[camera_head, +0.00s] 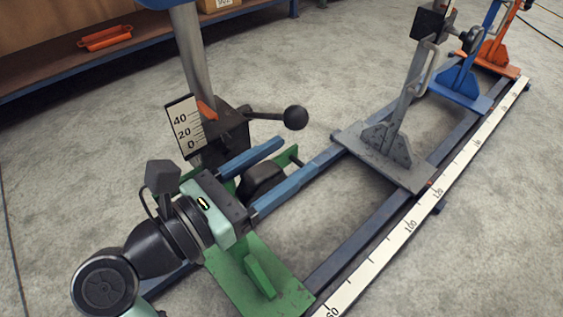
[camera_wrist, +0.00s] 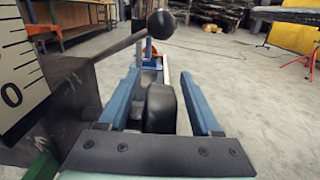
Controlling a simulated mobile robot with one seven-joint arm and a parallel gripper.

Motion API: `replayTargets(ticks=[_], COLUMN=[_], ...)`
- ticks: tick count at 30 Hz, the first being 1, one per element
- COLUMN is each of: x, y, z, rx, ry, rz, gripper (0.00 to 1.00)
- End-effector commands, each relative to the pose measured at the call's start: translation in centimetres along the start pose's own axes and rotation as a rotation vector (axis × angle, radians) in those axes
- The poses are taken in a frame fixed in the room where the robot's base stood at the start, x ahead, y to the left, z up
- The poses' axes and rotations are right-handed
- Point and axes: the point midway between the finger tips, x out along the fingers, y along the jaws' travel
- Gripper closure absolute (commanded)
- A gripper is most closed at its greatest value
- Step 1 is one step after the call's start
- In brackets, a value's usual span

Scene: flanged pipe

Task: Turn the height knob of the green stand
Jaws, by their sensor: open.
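The green stand has a green base plate (camera_head: 255,275) on the rails, a dark block with a 0–40 scale plate (camera_head: 184,125), and a grey post (camera_head: 193,65). A lever with a black ball end (camera_head: 295,117) sticks out from the block; the ball also shows in the wrist view (camera_wrist: 161,24). A black rounded knob (camera_head: 264,181) sits low on the stand. My gripper (camera_head: 297,156) is open, its two blue fingers on either side of this knob. In the wrist view the knob (camera_wrist: 160,108) lies between the fingers with gaps visible. The fingers partly hide it in the head view.
A grey stand (camera_head: 388,150), a blue stand (camera_head: 462,88) and an orange stand (camera_head: 497,55) stand farther along the rails. A white ruler (camera_head: 411,224) runs along the right rail. The concrete floor is open.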

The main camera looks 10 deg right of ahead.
Motion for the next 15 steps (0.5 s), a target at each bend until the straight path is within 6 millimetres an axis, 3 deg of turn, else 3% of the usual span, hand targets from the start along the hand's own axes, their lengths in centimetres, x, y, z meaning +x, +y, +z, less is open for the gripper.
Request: replayTargets(ticks=[8,15], x=[0.12,0.1], y=[0.01,0.02], z=[0.02,0.02], rx=[0.0,0.0], ry=[0.0,0.0], rz=[0.0,0.0], gripper=[0.37,0.8])
